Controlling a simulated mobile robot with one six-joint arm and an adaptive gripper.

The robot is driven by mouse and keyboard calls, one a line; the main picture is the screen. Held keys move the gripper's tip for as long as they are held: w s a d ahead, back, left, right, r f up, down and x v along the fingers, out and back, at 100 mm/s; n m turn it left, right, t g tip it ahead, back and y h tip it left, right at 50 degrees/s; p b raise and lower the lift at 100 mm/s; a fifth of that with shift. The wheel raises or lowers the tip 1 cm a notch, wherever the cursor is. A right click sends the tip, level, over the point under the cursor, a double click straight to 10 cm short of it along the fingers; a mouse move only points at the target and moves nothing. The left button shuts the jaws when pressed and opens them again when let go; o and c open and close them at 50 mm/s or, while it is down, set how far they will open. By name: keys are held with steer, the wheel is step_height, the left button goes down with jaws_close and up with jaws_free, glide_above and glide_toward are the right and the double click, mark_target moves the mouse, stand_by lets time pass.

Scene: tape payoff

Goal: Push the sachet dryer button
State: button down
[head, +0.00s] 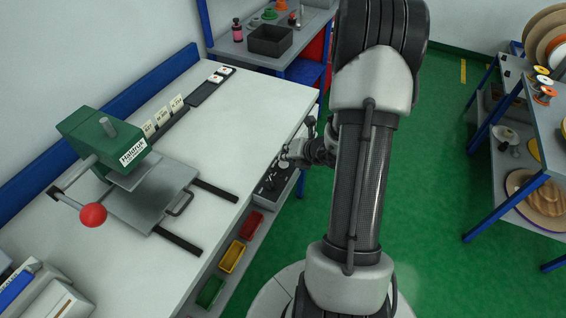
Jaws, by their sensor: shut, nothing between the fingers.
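A grey box with dark controls on its top (268,192) sits below the right edge of the white table. No label on it can be read, so I cannot tell whether it is the sachet dryer, and no single button can be made out. My gripper (285,160) is shut and empty, just beyond the table's right edge. It is over or beside the far end of this box. The gap or contact between them cannot be told, as the gripper is small and partly covers that end.
On the white table (228,118) stands a green press (92,135) with a red ball handle (93,215). Red, yellow and green bins (232,256) are below the table edge. A shelf (545,115) with spools stands right. Green floor is clear between.

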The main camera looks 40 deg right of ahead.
stand_by(0.4)
steer(key=shift+f+b, duration=0.45)
steer(key=shift+b, duration=0.1)
steer(key=shift+f, duration=0.25)
steer(key=shift+r, duration=0.1)
stand_by(0.4)
steer(key=shift+r+p, duration=0.35)
steer(key=shift+r, duration=0.3)
step_height(320, 180, up, 6)
steer(key=p, duration=0.4)
steer(key=shift+p, duration=0.4)
